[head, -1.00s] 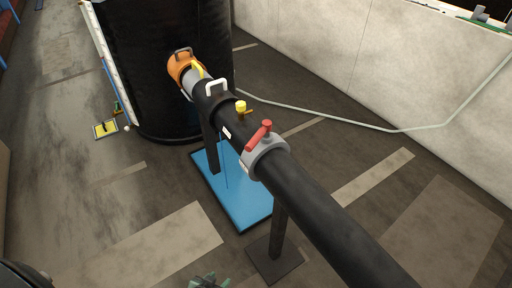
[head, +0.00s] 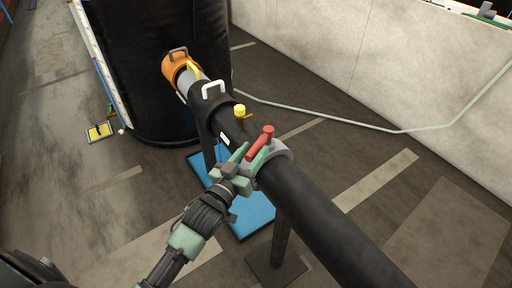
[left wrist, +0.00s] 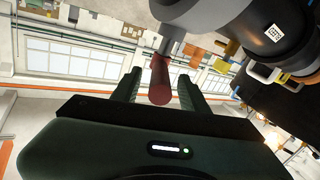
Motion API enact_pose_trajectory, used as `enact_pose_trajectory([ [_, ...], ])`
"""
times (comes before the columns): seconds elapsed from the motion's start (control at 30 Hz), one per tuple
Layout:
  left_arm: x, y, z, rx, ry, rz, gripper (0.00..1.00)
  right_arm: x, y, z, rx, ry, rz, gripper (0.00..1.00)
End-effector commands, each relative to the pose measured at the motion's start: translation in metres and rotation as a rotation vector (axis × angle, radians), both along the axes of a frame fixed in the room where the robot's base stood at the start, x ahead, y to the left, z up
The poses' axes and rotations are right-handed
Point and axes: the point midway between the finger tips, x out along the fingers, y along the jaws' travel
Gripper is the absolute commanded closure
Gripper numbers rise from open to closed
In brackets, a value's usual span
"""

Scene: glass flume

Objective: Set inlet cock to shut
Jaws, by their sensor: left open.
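A black pipe (head: 315,205) runs from a black tank (head: 150,60) toward the lower right. A grey collar (head: 281,158) on it carries a red lever handle (head: 260,142). No label tells which handle is the inlet cock. My left gripper (head: 253,156) is open, with its green fingers at the red handle, one on each side as far as I can see. In the left wrist view the red handle (left wrist: 160,80) stands between the two open fingers (left wrist: 158,88). I cannot tell whether either finger touches it. My right gripper is not in view.
A blue plate (head: 252,218) lies below. A pale hose (head: 340,122) runs along the wall.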

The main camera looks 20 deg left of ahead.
Motion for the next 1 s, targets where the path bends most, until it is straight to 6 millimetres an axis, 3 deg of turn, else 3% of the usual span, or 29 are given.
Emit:
enact_pose_trajectory([
  [0.17, 0.017, -0.004, 0.000, -0.001, 0.001, 0.000, 0.56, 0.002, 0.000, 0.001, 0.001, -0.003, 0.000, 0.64],
  [0.47, 0.019, -0.004, -0.001, -0.001, 0.002, 0.000, 0.56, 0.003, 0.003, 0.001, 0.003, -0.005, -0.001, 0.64],
  [0.63, 0.019, -0.004, -0.001, -0.001, 0.002, 0.000, 1.00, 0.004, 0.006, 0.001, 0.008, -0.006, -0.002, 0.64],
  [1.0, 0.019, -0.004, -0.001, -0.001, 0.002, 0.000, 1.00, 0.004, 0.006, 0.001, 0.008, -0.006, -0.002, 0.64],
])
